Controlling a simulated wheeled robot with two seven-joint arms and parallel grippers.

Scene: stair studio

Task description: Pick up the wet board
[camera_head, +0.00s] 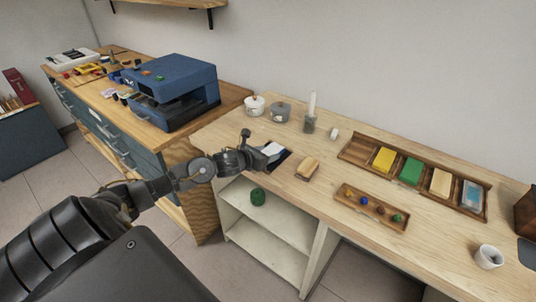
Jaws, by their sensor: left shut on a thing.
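My left gripper (262,154) reaches in from the left over the near left part of the pale wooden table. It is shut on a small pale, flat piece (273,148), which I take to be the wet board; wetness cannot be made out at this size. A dark flat pad or tray (281,162) shows beneath and beside it. The fingers hide part of the board, and I cannot tell whether it touches the dark pad. My right gripper is not in view.
A tan block (307,168) lies just right of the gripper. A small wooden tray (345,202) with coloured knobs and a long compartment tray (352,152) stand further right. A white cup (488,257) is far right.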

